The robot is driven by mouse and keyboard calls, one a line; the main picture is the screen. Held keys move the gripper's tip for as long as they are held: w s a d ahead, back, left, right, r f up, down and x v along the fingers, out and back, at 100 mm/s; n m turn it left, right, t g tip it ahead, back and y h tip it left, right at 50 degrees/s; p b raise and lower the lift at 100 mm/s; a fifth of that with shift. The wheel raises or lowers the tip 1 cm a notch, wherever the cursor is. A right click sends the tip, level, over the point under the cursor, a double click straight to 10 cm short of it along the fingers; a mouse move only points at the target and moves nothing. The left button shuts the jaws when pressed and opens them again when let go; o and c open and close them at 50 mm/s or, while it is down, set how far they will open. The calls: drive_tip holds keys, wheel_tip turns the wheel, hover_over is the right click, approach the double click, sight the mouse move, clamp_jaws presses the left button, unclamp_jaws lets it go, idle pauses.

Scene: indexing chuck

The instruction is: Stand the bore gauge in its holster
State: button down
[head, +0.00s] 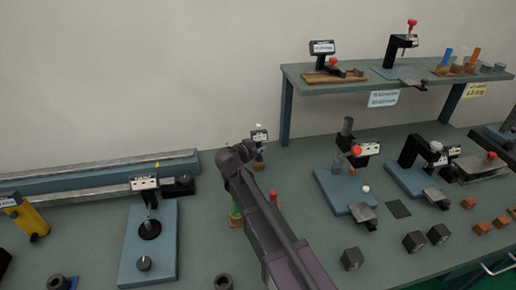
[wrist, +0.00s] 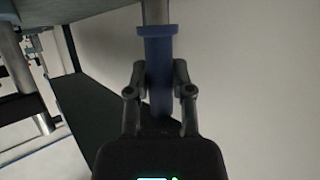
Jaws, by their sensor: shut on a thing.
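In the wrist view, my gripper (wrist: 160,72) is shut on a blue cylinder with a wider collar and a grey rod beyond it. I take this to be the bore gauge (wrist: 158,48); its dial cannot be made out. In the head view my own arm reaches over the bench and hides most of what the gripper holds. A small white-labelled piece with a pale top (head: 259,136) shows just right of the arm's end. I cannot tell for sure which thing is the holster; a green piece on an orange-brown base (head: 235,214) is partly hidden behind my arm.
A raised shelf (head: 345,85) with gauges and coloured tubes stands at the back right. Indicator stands on blue plates (head: 165,250) are left and right of my arm. Dark blocks (head: 352,258) lie near the front. A long rail (head: 95,170) runs along the wall.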

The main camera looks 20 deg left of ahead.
drive_tip(key=shift+f+b, duration=0.9)
drive_tip(key=shift+c, duration=2.1)
unclamp_jaws()
